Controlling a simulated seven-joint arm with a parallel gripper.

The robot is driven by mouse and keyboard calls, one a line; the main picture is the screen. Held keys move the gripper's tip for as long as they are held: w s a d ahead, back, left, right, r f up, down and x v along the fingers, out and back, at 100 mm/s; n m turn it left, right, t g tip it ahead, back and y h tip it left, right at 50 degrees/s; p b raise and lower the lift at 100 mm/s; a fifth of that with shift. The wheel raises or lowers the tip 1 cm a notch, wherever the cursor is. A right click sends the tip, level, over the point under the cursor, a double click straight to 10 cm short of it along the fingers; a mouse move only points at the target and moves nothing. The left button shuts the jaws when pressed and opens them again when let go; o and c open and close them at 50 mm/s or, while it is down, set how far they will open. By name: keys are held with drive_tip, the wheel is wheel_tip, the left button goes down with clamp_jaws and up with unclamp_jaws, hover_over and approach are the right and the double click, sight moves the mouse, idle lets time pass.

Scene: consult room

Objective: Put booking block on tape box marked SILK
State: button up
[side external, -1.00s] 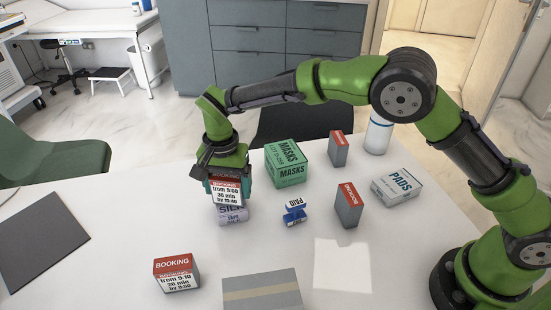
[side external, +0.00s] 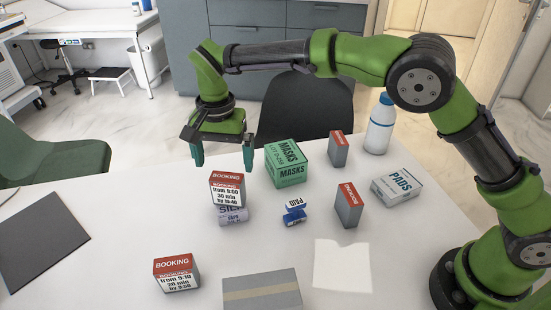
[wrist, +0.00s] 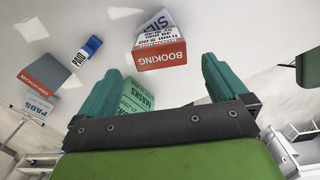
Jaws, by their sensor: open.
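A booking block (side external: 227,189) with a red top and a white printed face rests on the SILK tape box (side external: 233,215), which is pale lilac. The block covers most of the box's top. In the wrist view the booking block (wrist: 160,52) shows beyond my fingers, with the SILK box (wrist: 156,22) partly behind it. My gripper (side external: 223,160) is open and empty, above and behind the block, apart from it. Other booking blocks stand at the front left (side external: 177,273), at the right (side external: 348,206) and at the back (side external: 338,149).
A green masks box (side external: 286,164) stands right of my gripper. A blue and white PAID stamp (side external: 294,210), a pads box (side external: 396,186) and a white bottle (side external: 380,126) stand further right. A grey box with a tan band (side external: 262,292) lies in front. The left table area is mostly clear.

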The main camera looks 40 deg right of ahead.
wheel_tip(320, 180, up, 4)
drive_tip(key=shift+f, duration=0.2)
drive_tip(key=s+d+r+n+t+y, duration=0.1)
drive_tip(key=s+d+r+t, duration=0.1)
drive_tip(key=s+d+r, duration=0.45)
drive_tip(key=s+d+r+n+t+y, duration=0.1)
drive_tip(key=s+d+r+n, duration=0.2)
drive_tip(key=d, duration=0.6)
drive_tip(key=s+d+f+t, duration=0.1)
drive_tip(key=s+d+t, duration=0.1)
drive_tip(key=s+d, duration=0.2)
drive_tip(key=s+d+f+n+t, duration=0.1)
drive_tip(key=s+d+f+t, duration=0.1)
drive_tip(key=s, duration=0.8)
drive_tip(key=shift+d, duration=0.9)
